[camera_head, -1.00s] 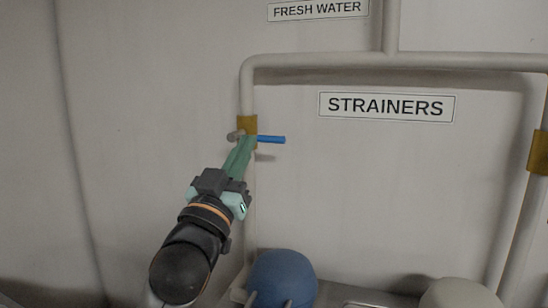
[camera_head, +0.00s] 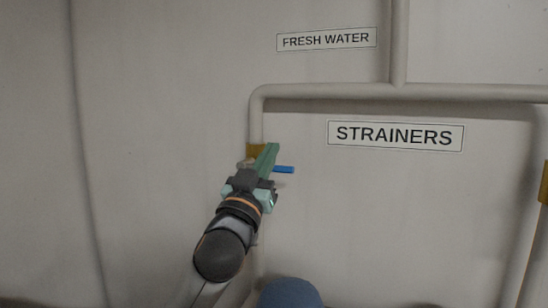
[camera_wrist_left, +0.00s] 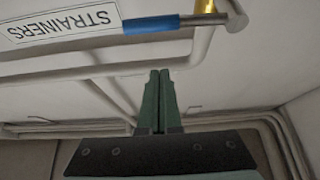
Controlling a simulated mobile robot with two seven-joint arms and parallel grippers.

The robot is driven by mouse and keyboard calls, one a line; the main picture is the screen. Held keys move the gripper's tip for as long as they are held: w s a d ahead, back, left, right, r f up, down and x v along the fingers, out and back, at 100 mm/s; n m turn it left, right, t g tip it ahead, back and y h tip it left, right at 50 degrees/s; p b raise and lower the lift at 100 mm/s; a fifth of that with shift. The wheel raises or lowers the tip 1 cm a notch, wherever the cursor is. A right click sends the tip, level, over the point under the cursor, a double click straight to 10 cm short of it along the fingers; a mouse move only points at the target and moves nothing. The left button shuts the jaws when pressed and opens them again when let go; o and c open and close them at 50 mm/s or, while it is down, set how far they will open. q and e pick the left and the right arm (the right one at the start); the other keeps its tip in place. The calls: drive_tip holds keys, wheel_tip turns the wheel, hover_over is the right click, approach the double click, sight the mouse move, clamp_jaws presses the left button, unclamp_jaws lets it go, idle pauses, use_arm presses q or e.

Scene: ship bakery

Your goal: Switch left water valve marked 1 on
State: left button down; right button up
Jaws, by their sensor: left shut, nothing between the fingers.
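The left water valve has a brass body (camera_head: 254,151) on the left vertical pipe and a handle with a blue grip (camera_head: 284,169) that points right, roughly level. In the left wrist view the blue grip (camera_wrist_left: 151,25) and its grey stem show upside down near the top, with the brass body (camera_wrist_left: 206,5) beside them. My left gripper (camera_head: 269,149) is shut and empty, its green fingers in front of the valve and covering part of it. In the wrist view the left gripper (camera_wrist_left: 159,75) lies below the handle, apart from it in the picture. My right gripper is not in view.
A second brass valve body (camera_head: 544,183) sits on a pipe at the right edge. A grey pipe (camera_head: 330,91) runs across above the valve. Signs read FRESH WATER (camera_head: 326,40) and STRAINERS (camera_head: 395,135). A blue rounded object (camera_head: 290,294) is at the bottom.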

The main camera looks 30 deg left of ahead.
use_arm(q)
drive_tip(key=shift+w+a+f+b, duration=0.15)
drive_tip(key=shift+w+f+b, duration=0.45)
drive_tip(key=shift+f+b, duration=0.2)
drive_tip(key=shift+w+a+f+b, duration=0.1)
drive_tip(key=shift+w+f+b, duration=0.5)
drive_tip(key=shift+b, duration=0.3)
drive_tip(key=shift+f+m, duration=0.15)
drive_tip(key=shift+m, duration=0.15)
drive_tip(key=shift+f+m+h, duration=0.2)
drive_tip(key=shift+m+h, duration=0.2)
drive_tip(key=shift+h, duration=0.2)
